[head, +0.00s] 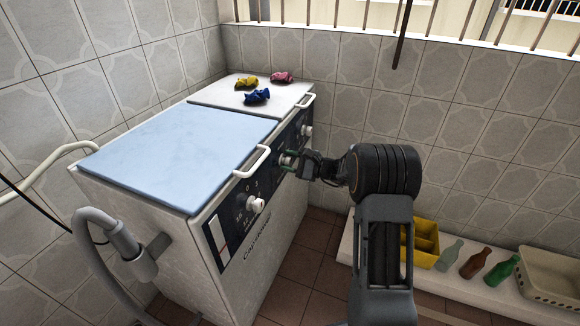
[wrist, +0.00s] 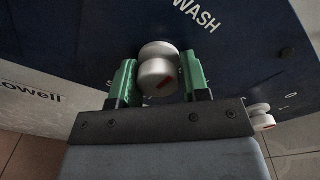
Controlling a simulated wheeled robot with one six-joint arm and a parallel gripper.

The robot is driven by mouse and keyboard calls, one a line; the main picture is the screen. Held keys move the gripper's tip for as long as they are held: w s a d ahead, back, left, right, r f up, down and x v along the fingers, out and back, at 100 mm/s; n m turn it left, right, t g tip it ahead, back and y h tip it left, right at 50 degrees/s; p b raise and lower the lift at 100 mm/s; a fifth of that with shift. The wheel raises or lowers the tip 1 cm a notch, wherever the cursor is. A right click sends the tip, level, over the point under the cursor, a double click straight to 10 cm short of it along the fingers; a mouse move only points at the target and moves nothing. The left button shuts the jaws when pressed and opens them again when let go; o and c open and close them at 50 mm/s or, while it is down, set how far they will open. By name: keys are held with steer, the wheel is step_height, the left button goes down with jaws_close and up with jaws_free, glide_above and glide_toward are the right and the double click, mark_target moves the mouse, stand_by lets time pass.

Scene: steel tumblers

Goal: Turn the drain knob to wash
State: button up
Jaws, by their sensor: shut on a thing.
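In the head view, my gripper (head: 297,162) reaches the middle of the machine's front panel from the right. The knob is mostly hidden there by the fingers.
The washing machine (head: 262,262) has a blue lid (head: 180,150) and towel-bar handles. Another white knob (head: 256,204) sits nearer, and one (head: 306,130) farther. Coloured cloths (head: 257,97) lie on top. A yellow caddy (head: 425,245), bottles and a basket (head: 550,275) stand on a low ledge.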

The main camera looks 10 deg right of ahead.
steer(key=shift+s+a+f+n, duration=0.1)
steer(key=shift+s+f+n, duration=0.05)
steer(key=shift+f+n, duration=0.15)
stand_by(0.4)
steer(key=o, duration=0.9)
steer(key=shift+r, duration=0.15)
steer(key=shift+c, duration=0.2)
steer(key=shift+r, duration=0.1)
steer(key=p+v, duration=0.2)
steer(key=v, duration=1.1)
steer(key=shift+s+d+p, duration=0.25)
steer(key=shift+d+p, duration=0.1)
